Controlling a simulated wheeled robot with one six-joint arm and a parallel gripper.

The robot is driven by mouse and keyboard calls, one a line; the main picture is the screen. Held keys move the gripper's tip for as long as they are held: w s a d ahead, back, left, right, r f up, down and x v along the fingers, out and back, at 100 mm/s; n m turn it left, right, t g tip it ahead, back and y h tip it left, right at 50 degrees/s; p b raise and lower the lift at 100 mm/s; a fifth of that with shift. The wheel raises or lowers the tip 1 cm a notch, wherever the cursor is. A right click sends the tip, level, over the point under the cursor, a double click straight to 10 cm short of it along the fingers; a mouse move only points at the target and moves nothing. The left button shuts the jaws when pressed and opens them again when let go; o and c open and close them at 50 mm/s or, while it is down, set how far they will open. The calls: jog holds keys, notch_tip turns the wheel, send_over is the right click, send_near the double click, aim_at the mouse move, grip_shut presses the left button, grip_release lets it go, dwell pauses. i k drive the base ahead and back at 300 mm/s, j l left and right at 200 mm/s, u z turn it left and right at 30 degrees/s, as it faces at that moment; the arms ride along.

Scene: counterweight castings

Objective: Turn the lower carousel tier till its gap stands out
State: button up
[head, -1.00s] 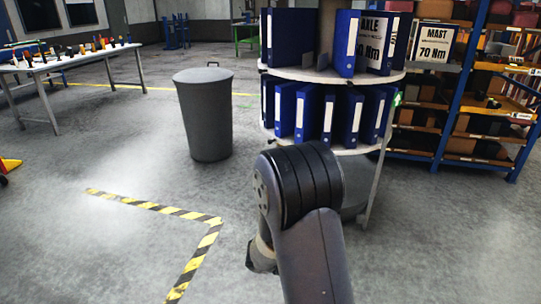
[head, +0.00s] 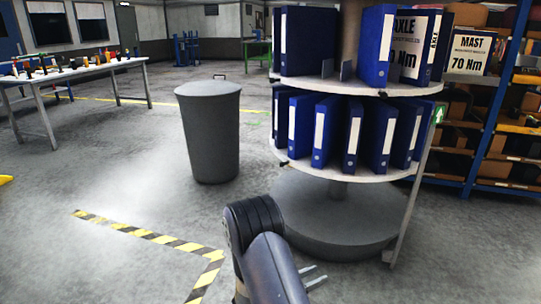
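The carousel has two round tiers on a grey drum base (head: 330,225). The lower tier (head: 345,175) carries a row of blue binders (head: 327,130) with white spine labels, side by side across its front. No wide gap shows on that visible side; its far side is hidden. The upper tier (head: 345,87) holds blue binders too, with an open space and small grey dividers at its front. My gripper (head: 320,273) is low in front of the base, below and apart from the lower tier. Its two thin fingers stand apart with nothing seen between them.
A slanted pale post (head: 411,200) with a green arrow sign stands at the carousel's right. A grey lidded bin (head: 210,130) stands to the left. Shelving (head: 490,130) is at the right, a workbench (head: 75,72) at the back left. The striped floor area is clear.

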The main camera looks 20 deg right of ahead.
aim_at(344, 138)
jog(key=i+l+u, duration=0.15)
jog(key=i+l, duration=0.2)
jog(key=i, duration=0.3)
jog(key=i+l+u, duration=0.1)
jog(key=i+l, duration=0.35)
jog(key=i, duration=0.2)
jog(key=i+l+u, duration=0.15)
jog(key=i+l, duration=0.35)
jog(key=i, duration=0.15)
